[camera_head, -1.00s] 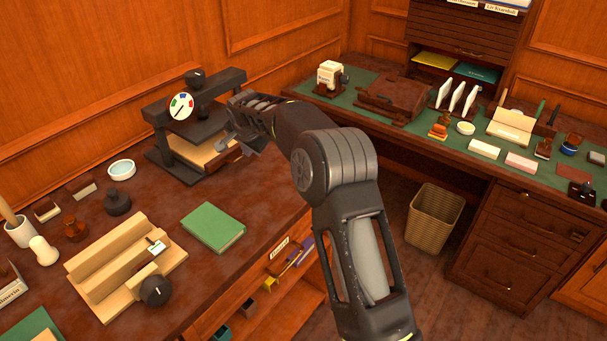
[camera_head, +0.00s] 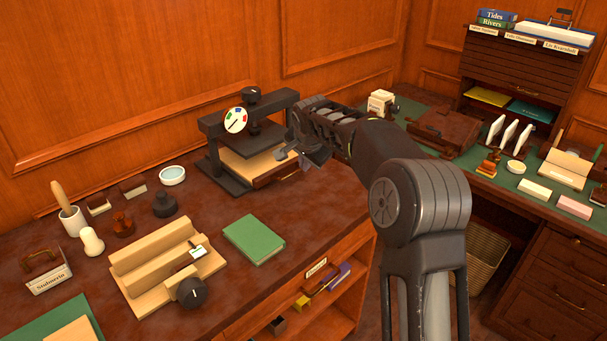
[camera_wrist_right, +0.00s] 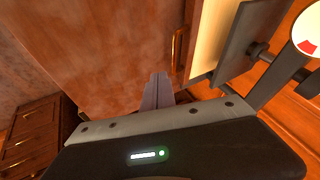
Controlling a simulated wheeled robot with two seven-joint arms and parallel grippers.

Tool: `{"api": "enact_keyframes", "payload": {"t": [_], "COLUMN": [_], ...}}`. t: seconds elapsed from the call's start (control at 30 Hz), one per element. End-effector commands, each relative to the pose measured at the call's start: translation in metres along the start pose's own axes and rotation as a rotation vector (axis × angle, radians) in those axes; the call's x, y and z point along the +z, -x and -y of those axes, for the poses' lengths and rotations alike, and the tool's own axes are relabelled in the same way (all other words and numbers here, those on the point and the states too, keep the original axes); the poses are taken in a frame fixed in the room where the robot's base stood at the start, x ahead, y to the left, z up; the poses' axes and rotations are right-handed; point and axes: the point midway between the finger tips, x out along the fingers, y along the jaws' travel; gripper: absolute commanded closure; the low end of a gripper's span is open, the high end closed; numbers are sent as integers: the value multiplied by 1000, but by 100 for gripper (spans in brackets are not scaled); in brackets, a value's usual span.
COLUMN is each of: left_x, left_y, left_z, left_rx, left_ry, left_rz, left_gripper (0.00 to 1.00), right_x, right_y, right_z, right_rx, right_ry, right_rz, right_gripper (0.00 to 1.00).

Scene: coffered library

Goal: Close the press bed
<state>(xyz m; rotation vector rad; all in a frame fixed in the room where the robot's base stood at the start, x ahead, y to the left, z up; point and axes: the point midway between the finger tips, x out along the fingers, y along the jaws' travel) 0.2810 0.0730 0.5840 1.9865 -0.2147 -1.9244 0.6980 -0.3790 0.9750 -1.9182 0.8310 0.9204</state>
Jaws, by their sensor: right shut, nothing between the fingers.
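The press (camera_head: 212,150) is a black frame with a round gauge (camera_head: 236,120) and a top knob, standing on the left desk. Its bed (camera_head: 262,166), a pale board with a dark wooden front, sticks out partly from under the dark platen (camera_wrist_right: 240,50). A brass handle (camera_wrist_right: 179,45) on the bed's front shows in the wrist view. My right gripper (camera_head: 290,155) is shut and empty beside the bed's front. Its fingertips also show in the wrist view (camera_wrist_right: 158,82), close to the handle; whether they touch the bed I cannot tell. My left gripper is not in view.
A green book (camera_head: 254,240) and a wooden jig with a black knob (camera_head: 192,292) lie on the desk in front of the press. A white dish (camera_head: 172,175) and small stamps stand left of it. A second desk with a brown case (camera_head: 443,130) is behind right.

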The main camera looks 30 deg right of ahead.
Motion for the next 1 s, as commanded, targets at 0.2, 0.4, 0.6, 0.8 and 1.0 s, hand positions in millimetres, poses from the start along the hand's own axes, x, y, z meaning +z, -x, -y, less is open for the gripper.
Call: {"api": "enact_keyframes", "payload": {"t": [0.2,0.4,0.6,0.8,1.0], "left_x": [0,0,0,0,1], "left_y": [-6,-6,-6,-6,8], "left_z": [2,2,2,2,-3], "left_rx": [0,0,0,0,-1], "left_ry": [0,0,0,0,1], "left_rz": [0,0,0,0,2], "left_gripper": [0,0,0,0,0], "right_x": [0,0,0,0,-6], "right_y": [36,45,45,45,58], "right_z": [1,1,1,1,7], "right_rx": [-3,-1,-1,-1,-2], "right_ry": [0,0,0,0,0], "right_rz": [-1,-1,-1,-1,-1], "right_gripper": [100,100,100,100,100]}}
